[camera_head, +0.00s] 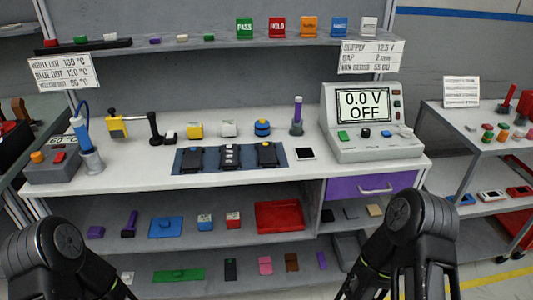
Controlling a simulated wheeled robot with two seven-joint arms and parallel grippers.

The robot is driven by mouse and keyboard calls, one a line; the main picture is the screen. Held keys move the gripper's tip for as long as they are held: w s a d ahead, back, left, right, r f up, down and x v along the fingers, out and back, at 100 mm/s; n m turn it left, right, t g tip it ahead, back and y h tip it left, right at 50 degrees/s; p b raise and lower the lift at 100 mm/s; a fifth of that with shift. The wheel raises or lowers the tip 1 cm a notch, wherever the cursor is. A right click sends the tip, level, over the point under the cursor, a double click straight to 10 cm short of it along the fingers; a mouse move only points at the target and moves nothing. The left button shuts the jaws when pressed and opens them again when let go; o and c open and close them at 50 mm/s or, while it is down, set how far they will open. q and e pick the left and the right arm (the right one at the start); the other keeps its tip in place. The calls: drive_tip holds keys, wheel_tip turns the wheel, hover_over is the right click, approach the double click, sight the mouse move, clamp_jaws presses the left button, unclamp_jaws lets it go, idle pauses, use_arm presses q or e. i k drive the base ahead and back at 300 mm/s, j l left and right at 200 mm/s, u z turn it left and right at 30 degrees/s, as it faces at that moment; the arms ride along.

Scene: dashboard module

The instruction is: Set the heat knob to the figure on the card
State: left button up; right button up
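The heating station (52,172) is a grey box at the left end of the bench. An orange knob (37,156) sits on its top, beside a red switch (59,157). A small display (62,140) behind it appears to read 60 °C. The card (63,72) at the upper left lists white dot 100 °C, blue dot 120 °C and a third dot, its name too small to read surely, apparently 80 °C. A blue iron (82,125) stands in a grey holder (91,161). My black arms show at the lower left and lower right; neither gripper's fingertips show.
Three black modules lie on a blue mat (215,168) mid-bench. A power supply (370,120) reading 0.0 V OFF stands at the right. A yellow-and-black tool (117,124) stands right of the iron. The bench front edge is mostly clear. Shelves below hold small parts.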

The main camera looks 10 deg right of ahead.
sight(37, 157)
drive_tip(key=u, duration=1.25)
drive_tip(key=i+j, duration=0.2)
drive_tip(key=i, duration=0.2)
drive_tip(key=i+j, duration=0.2)
drive_tip(key=i, duration=0.15)
drive_tip(key=i+j, duration=0.2)
drive_tip(key=i, duration=0.15)
drive_tip(key=z, duration=1.3)
